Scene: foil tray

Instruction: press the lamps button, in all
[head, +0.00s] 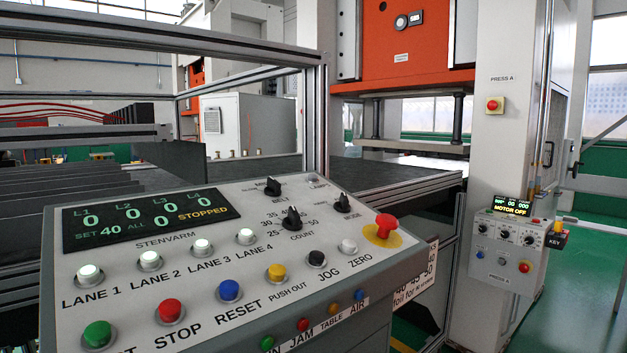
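The grey sloped control panel (190,262) fills the lower left of the head view. A small pale button (313,177) sits near its top right edge, beside the selector knobs; a tiny label at it may read LAMPS, but I cannot read it surely. The other buttons carry readable labels: red STOP (170,311), blue RESET (229,290), yellow PUSH OUT (277,272), black JOG (317,258) and white ZERO (348,246). A green button (97,333) has its label partly cut off. Neither of my grippers is in view.
A red emergency mushroom (386,226) stands up at the panel's right. The COUNT knob (291,218) and another knob (272,187) stand near the pale button. The display (150,218) reads STOPPED. An aluminium frame post (316,120) rises behind. A second control box (508,250) is at right.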

